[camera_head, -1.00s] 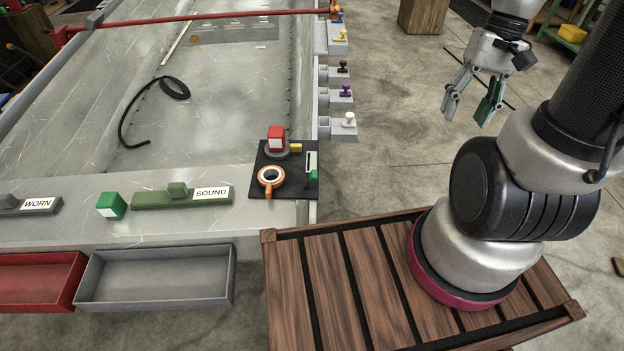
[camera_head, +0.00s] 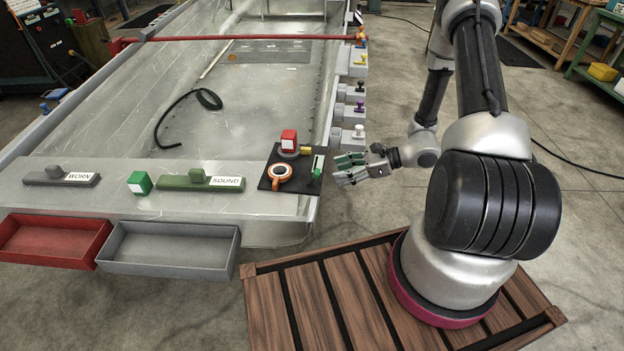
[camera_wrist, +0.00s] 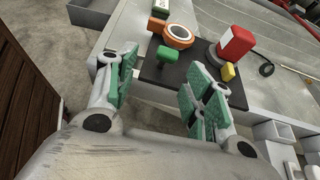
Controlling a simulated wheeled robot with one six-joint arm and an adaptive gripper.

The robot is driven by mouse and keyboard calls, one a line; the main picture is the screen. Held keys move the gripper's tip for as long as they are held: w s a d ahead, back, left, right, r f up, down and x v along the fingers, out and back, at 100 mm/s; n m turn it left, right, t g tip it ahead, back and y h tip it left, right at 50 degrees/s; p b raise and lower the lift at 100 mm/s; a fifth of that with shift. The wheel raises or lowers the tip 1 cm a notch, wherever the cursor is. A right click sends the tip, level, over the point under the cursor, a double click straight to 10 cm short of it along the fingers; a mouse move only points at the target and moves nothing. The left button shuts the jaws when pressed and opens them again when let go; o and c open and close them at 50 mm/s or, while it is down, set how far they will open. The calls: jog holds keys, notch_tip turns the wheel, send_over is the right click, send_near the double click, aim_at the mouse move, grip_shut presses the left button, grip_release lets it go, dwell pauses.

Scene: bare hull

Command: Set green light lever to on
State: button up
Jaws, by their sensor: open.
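A gap seems to remain between fingers and lever.
The panel also carries an orange ring-shaped dial (camera_head: 280,174), a red block-shaped control (camera_head: 289,140) and a yellow piece (camera_head: 306,151). Several coloured knobs (camera_head: 359,107) line the bench's right side. Trays (camera_head: 167,247) hang at the front. Open floor lies right of the bench.

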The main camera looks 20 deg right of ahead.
aim_at(318, 171)
jog(key=x, duration=0.5)
jog(key=w+x, duration=0.1)
jog(key=x, duration=0.2)
jog(key=shift+r, duration=0.25)
grip_shut()
